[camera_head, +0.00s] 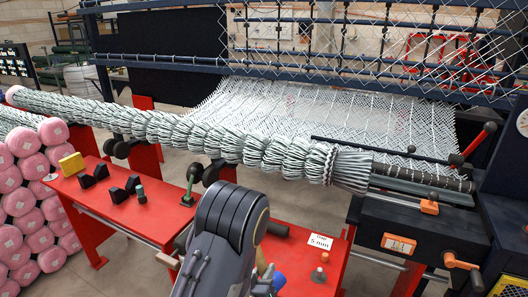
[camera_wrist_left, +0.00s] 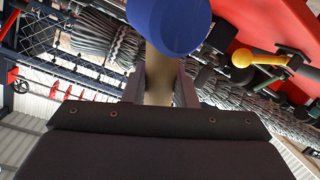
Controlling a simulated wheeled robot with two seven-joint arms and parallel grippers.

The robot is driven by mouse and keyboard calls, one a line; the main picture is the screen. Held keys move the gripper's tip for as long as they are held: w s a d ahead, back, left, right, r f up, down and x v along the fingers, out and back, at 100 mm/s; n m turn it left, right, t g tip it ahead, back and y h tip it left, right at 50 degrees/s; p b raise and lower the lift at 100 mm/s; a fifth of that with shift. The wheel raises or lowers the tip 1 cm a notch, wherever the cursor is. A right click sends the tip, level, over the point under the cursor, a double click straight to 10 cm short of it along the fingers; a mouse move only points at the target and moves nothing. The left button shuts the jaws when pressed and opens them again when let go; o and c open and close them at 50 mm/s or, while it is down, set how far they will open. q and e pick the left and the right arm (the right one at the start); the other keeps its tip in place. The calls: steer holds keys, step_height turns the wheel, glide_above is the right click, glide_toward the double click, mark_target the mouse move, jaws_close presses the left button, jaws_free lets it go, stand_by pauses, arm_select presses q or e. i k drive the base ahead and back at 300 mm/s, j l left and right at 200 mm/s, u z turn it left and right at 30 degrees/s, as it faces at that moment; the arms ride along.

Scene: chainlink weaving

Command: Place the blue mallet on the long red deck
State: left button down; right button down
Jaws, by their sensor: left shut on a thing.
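The blue mallet shows in the left wrist view as a round blue head (camera_wrist_left: 172,22) on a tan handle (camera_wrist_left: 158,75). My left gripper (camera_wrist_left: 158,92) is shut on that handle. In the head view my dark left arm covers most of the gripper, and only a bit of the blue mallet (camera_head: 279,282) shows at the bottom. The long red deck (camera_head: 160,220) runs from the left to the lower middle; my arm hides part of it. The mallet appears over or beside its near right part; I cannot tell its height or whether it touches. My right gripper is not in view.
On the deck are a yellow block (camera_head: 71,164), black V-blocks (camera_head: 93,176), a dark cylinder (camera_head: 275,230), a "5 mm" card (camera_head: 320,241) and a small peg (camera_head: 318,275). A rolled wire mesh (camera_head: 200,133) spans behind. Pink rolls (camera_head: 30,200) are stacked left.

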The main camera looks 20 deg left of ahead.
mark_target(101, 187)
steer(key=j, duration=3.35)
steer(key=i+j, duration=0.1)
steer(key=j, duration=0.25)
steer(key=i+j, duration=0.1)
steer(key=j, duration=0.25)
steer(key=i+j, duration=0.15)
steer(key=j, duration=0.2)
steer(key=i+j, duration=0.1)
steer(key=j, duration=0.3)
steer(key=i+j, duration=0.1)
steer(key=j, duration=0.25)
steer(key=z, duration=0.05)
